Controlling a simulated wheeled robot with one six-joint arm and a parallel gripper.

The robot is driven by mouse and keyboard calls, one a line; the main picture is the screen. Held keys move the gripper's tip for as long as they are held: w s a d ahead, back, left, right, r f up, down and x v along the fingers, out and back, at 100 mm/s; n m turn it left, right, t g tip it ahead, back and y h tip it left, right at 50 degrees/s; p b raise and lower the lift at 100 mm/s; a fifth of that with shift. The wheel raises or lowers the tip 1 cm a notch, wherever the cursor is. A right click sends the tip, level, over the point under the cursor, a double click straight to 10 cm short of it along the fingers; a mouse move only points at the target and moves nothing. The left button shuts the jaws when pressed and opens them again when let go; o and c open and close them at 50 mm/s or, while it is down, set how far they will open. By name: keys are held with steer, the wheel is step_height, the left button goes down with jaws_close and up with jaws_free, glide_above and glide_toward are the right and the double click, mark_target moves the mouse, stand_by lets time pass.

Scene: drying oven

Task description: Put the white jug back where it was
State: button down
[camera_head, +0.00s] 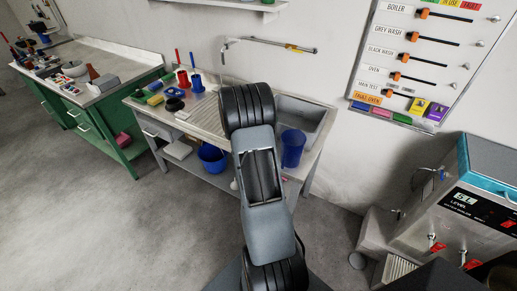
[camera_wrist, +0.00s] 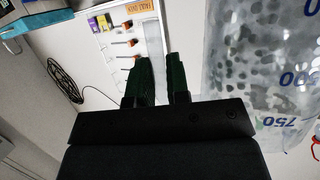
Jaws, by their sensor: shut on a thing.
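A pale, see-through jug (camera_wrist: 262,75) with blue volume markings fills the right of the wrist view. Its numbers appear upside down there, and its edges run out of the frame. My gripper (camera_wrist: 160,75) shows its two dark green fingers beside the jug. They are a little apart, with a pale strip between them that looks like the jug's handle. The gripper is shut on it. In the head view my arm covers the gripper, and I cannot make out the jug.
A sink bench (camera_head: 205,120) with blue buckets stands behind my arm. A green cabinet bench (camera_head: 120,98) is at the left. A labelled switch board (camera_head: 420,60) hangs on the wall. A steel machine with a level display (camera_head: 470,205) is at the right. Grey floor (camera_head: 90,220) is clear at the left.

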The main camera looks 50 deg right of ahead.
steer(key=shift+f+b, duration=0.5)
steer(key=shift+f, duration=6.7)
